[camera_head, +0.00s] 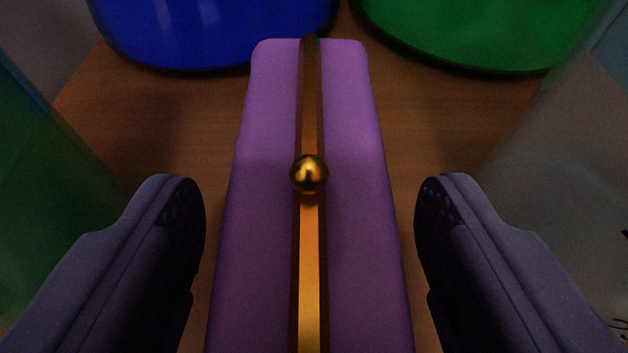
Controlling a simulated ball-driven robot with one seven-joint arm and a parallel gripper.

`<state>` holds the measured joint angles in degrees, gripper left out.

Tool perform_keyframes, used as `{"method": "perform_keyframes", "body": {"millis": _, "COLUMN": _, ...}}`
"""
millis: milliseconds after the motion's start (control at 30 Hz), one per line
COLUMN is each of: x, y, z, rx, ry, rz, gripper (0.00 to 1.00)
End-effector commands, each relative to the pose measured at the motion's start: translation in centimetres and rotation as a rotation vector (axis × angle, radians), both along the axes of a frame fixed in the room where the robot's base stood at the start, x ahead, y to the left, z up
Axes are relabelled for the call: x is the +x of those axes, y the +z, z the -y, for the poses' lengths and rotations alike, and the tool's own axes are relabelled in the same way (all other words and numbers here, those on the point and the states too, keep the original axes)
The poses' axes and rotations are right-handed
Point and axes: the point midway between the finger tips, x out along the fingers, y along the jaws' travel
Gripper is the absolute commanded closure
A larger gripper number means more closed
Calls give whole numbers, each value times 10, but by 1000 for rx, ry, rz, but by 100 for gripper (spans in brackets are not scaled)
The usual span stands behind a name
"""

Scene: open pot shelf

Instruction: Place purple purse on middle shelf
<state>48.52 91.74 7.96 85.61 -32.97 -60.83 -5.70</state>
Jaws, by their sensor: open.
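The purple purse (352,230) stands in the middle of the view, seen from above, with a gold strip along its top and a round gold clasp (309,174). Its near end runs out of the bottom of the picture. My gripper (309,205) is open, with one dark finger on each side of the purse. A gap shows between each fingertip and the purse's sides, so neither touches it. The purse stands on a brown wooden surface (430,130). I cannot tell which shelf level this is.
A blue round pot (210,30) stands close behind the purse at the left, and a green one (480,30) behind it at the right. A blurred green see-through shape (50,200) is at the left edge, and a pale see-through one (560,170) at the right.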

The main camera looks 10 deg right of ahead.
Motion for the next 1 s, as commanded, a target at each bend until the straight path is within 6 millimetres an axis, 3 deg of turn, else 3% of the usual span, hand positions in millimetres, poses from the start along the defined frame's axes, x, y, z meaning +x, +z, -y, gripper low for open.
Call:
{"method": "perform_keyframes", "body": {"millis": 200, "x": 1, "y": 1, "z": 0, "rx": 0, "ry": 0, "rz": 0, "gripper": 32}}
{"method": "perform_keyframes", "body": {"millis": 500, "x": 1, "y": 1, "z": 0, "rx": 0, "ry": 0, "rz": 1, "gripper": 98}}
{"method": "perform_keyframes", "body": {"millis": 767, "x": 1, "y": 3, "z": 0, "rx": 0, "ry": 0, "rz": 1, "gripper": 98}}
{"method": "perform_keyframes", "body": {"millis": 1000, "x": 2, "y": 29, "z": 0, "rx": -1, "ry": 1, "rz": 2, "gripper": 98}}
